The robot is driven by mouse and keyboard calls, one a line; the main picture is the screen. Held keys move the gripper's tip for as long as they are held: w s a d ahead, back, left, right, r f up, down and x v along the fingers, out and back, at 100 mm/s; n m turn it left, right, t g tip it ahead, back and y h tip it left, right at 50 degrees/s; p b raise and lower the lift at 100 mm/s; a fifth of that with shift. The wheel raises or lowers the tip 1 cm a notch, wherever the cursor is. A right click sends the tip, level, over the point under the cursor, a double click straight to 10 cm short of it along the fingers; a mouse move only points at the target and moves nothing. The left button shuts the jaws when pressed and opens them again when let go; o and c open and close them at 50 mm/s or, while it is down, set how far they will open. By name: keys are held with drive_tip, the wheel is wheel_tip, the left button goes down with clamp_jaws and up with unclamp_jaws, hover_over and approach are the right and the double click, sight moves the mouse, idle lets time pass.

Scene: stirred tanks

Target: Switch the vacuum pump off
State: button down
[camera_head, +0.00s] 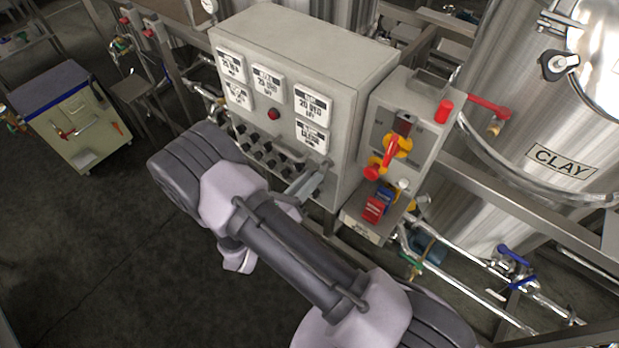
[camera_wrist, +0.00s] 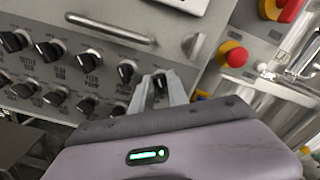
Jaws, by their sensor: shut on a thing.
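The grey control cabinet (camera_head: 340,100) carries rows of black rotary knobs on its lower front. In the wrist view, my gripper (camera_wrist: 160,80) is at the right end of the upper knob row. Its two fingers are closed on a black knob (camera_wrist: 160,84), one on each side. The label of this knob is hidden by the fingers, so I cannot read whether it is the vacuum pump's. To its left is a free knob (camera_wrist: 127,72) labelled as a pump. In the head view my arm covers part of the knob rows.
A bar handle (camera_wrist: 110,29) runs above the knobs. A red emergency button on yellow (camera_wrist: 233,55) is to the right. A side box with a red switch handle (camera_head: 391,150) adjoins the cabinet. A steel tank marked CLAY (camera_head: 560,161) stands right. Open floor lies left.

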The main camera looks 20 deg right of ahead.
idle(0.4)
drive_tip(key=c, duration=1.5)
unclamp_jaws()
drive_tip(key=p+v, duration=0.1)
drive_tip(key=v, duration=1.6)
drive_tip(key=shift+s+a+p, duration=0.15)
drive_tip(key=shift+p, duration=0.15)
